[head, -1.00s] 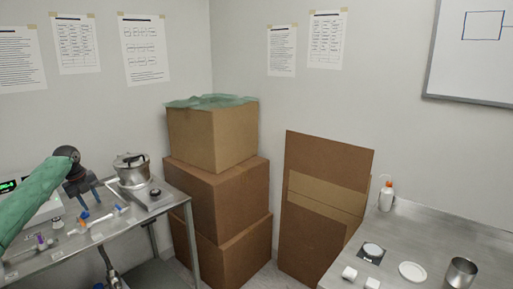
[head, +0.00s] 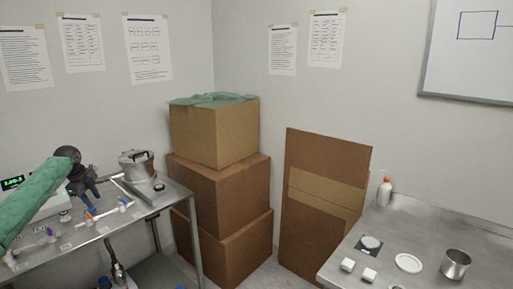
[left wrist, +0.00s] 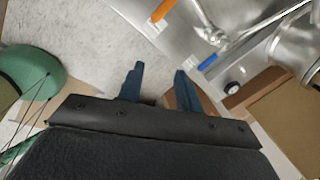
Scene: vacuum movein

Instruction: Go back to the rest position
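My left gripper (head: 88,190) is in front of the left steel table (head: 75,245), its fingers pointing down. In the left wrist view its two blue fingers (left wrist: 158,70) are apart with nothing between them, so it is open. A round lidded metal vessel (head: 136,165) stands on the table to its right. A metal valve fitting with orange and blue handles (head: 105,211) lies below and right of the fingers. It also shows near the top of the left wrist view (left wrist: 225,42), apart from the fingers. My right gripper is not in view.
Stacked cardboard boxes (head: 219,188) stand in the corner. Flat cardboard (head: 322,200) leans on the wall. The right steel table (head: 425,232) holds a bottle (head: 384,192), a metal cup (head: 455,264) and a white dish (head: 409,263). A green-lit display (head: 12,183) stands at far left.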

